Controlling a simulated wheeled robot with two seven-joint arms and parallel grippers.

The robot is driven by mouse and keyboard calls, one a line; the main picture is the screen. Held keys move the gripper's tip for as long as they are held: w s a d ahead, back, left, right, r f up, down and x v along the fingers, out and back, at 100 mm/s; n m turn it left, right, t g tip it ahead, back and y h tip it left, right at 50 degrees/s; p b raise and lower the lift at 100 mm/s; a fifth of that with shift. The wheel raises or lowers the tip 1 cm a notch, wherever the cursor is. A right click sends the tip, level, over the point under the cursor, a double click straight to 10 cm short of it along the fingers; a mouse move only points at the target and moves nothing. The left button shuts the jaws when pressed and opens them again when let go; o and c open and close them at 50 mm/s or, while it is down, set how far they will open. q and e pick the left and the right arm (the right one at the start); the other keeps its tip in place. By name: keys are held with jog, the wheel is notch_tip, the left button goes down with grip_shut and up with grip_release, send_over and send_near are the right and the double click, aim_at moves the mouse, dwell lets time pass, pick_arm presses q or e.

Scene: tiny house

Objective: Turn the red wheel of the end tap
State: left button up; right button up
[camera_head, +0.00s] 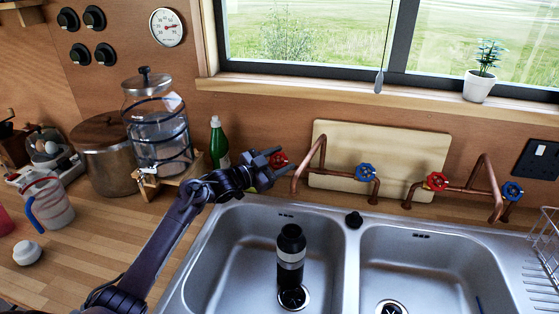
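The end tap on the left is a copper pipe (322,152) with a red wheel (279,159) at its left end and a blue wheel (365,172) at its right. My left gripper (274,162) reaches in from the left, right at this red wheel. Its dark fingers partly cover the wheel, and red shows between and beyond them. I cannot tell whether they press on it. A second copper tap (468,189) on the right has its own red wheel (437,181) and blue wheel (512,191). My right gripper is not in view.
A double steel sink (345,235) lies below the taps, with a black bottle (290,256) in the left basin. A green bottle (218,143) and a glass dispenser (158,130) stand left of the gripper. A wooden board (385,147) leans behind the left tap.

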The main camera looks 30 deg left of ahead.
pick_arm(q)
jog(key=shift+c, duration=1.1)
jog(key=shift+n+t+y, duration=0.3)
jog(key=shift+n+y, duration=0.1)
jog(key=n+t+y+p, duration=0.1)
jog(key=n+y, duration=0.1)
jog(key=shift+d+n, duration=0.1)
jog(key=shift+n, duration=0.2)
jog(key=shift+n+t+y, duration=0.8)
jog(key=shift+n+y, duration=2.3)
jog(key=shift+y, duration=0.1)
jog(key=shift+a, duration=0.2)
jog(key=o, duration=1)
